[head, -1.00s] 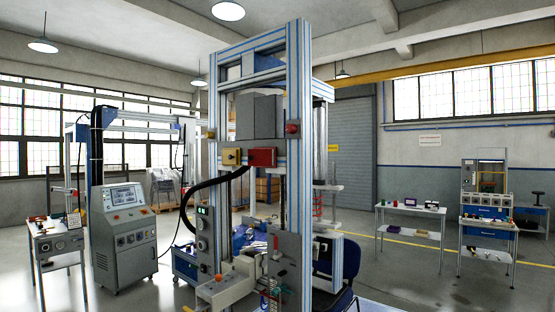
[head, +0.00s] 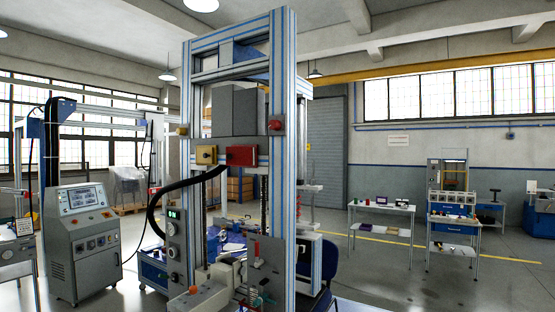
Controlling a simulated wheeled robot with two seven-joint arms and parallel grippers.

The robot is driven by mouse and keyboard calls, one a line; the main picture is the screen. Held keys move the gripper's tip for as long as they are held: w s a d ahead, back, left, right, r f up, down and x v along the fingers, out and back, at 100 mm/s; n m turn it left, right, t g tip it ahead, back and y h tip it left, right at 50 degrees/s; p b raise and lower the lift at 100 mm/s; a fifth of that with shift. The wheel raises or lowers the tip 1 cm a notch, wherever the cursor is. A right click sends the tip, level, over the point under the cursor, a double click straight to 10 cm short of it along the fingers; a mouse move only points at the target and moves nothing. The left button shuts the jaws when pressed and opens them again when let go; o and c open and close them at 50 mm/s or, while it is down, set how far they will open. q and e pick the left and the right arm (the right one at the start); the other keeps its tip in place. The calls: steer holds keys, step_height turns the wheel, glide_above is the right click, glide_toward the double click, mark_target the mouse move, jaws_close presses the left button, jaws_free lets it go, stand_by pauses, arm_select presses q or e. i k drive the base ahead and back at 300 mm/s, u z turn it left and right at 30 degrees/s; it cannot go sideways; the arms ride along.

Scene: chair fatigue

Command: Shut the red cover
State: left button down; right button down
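A red box-like cover (head: 242,155) sits on the front crossbar of the tall aluminium test frame (head: 281,130), near the middle of the head view. A yellow box (head: 206,155) with a dark knob is beside it on the left. I cannot tell from here whether the red cover is open or shut. Neither of my grippers shows in the head view.
A grey control cabinet (head: 84,240) with a screen stands at the left. A black hose (head: 168,195) curves off the frame's left side. White worktables (head: 382,208) stand at the right. Open floor (head: 385,275) lies between the frame and those tables.

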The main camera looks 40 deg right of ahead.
mark_target(235, 155)
steer(key=z, duration=0.3)
steer(key=i, duration=1.05)
steer(key=u, duration=0.45)
